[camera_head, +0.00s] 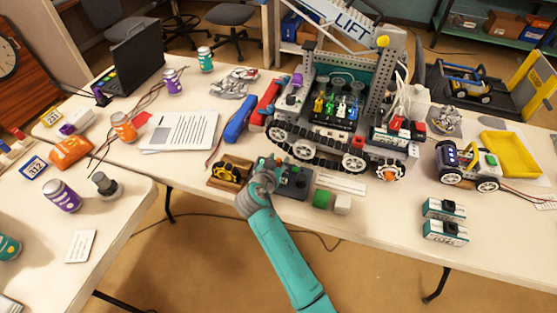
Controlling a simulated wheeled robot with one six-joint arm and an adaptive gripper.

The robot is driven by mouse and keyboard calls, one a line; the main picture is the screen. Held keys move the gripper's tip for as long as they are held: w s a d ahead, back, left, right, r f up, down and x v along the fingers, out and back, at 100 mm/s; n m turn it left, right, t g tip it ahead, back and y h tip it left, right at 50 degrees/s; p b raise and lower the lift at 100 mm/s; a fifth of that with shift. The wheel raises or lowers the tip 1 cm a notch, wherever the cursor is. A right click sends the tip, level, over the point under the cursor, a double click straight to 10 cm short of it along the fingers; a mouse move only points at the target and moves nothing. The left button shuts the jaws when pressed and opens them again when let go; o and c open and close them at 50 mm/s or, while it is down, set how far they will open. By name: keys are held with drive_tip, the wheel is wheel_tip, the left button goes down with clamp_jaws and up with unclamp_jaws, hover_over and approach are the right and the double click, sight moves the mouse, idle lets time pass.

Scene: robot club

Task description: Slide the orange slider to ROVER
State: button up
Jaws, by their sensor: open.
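A dark grey control box (293,185) with several small knobs lies near the front edge of the long table, in front of the tracked robot. My gripper (265,166) is over the left part of this box, at the end of my teal arm. It is open, and I see nothing held in it. My gripper and wrist hide the box's left side. I cannot make out an orange slider or a ROVER label; they are hidden or too small to tell.
A wooden tray (214,184) with a yellow and black item lies left of the box. A green block (322,198) and a white block (342,204) stand at its right. The tracked robot (340,125) rises close behind.

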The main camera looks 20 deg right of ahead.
drive_tip(key=shift+w+d+f, duration=0.1)
drive_tip(key=shift+w+d, duration=0.1)
clamp_jaws()
drive_tip(key=shift+s+d, duration=0.8)
drive_tip(key=shift+d, duration=0.25)
unclamp_jaws()
drive_tip(key=v, duration=1.2)
